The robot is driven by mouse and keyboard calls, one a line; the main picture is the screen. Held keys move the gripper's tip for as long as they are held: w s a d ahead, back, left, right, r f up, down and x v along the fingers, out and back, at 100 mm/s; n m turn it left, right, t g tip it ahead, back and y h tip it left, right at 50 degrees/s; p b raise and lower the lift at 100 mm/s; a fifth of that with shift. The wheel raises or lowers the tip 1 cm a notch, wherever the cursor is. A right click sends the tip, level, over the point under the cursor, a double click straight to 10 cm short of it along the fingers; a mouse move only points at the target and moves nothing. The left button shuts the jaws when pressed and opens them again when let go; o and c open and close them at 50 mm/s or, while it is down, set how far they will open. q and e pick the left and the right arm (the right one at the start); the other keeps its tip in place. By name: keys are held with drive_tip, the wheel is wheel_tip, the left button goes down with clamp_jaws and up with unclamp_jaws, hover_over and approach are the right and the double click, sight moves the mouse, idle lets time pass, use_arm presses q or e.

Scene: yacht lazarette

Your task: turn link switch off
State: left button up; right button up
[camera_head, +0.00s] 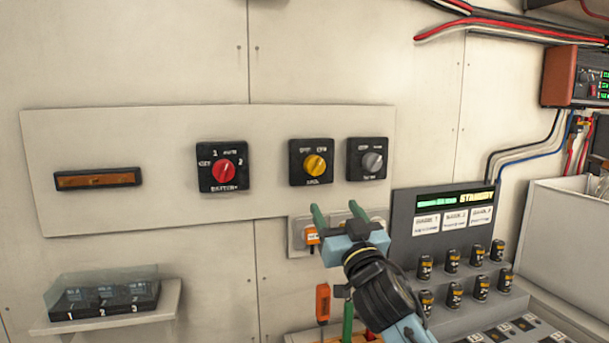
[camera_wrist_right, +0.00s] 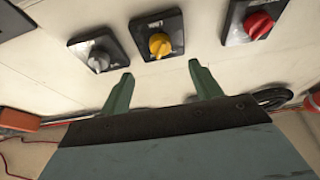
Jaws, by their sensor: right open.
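The link switch appears to be the black square plate with a yellow knob (camera_head: 315,165), mounted on the pale wall panel; its small lettering is hard to read. It also shows in the right wrist view (camera_wrist_right: 159,45), just beyond the fingertips. I cannot tell the knob's exact setting. My right gripper (camera_head: 336,211) is open and empty, its two green fingers apart, below and slightly right of the yellow knob and not touching it. In the right wrist view the gripper (camera_wrist_right: 160,72) points toward the yellow switch. My left gripper is out of view.
A red knob switch (camera_head: 223,170) sits left of the yellow one, a grey knob switch (camera_head: 372,161) close on its right. A grey console (camera_head: 403,225) with several black knobs stands at right. An orange-handled tool (camera_head: 323,302) stands below. The wall before the switches is clear.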

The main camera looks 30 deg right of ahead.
sight(318, 171)
drive_tip(key=x, duration=0.4)
drive_tip(key=p+x, duration=0.1)
drive_tip(key=x, duration=0.2)
drive_tip(key=p+x, duration=0.1)
drive_tip(key=x, duration=0.3)
drive_tip(key=shift+w+d+r, duration=0.1)
drive_tip(key=shift+r, duration=0.35)
drive_tip(key=shift+w+d+r, duration=0.1)
drive_tip(key=shift+w+r, duration=0.05)
drive_tip(key=shift+w, duration=0.45)
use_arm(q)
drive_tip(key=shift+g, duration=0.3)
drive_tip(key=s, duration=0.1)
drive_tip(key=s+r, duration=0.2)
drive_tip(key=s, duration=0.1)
use_arm(e)
drive_tip(key=c, duration=1)
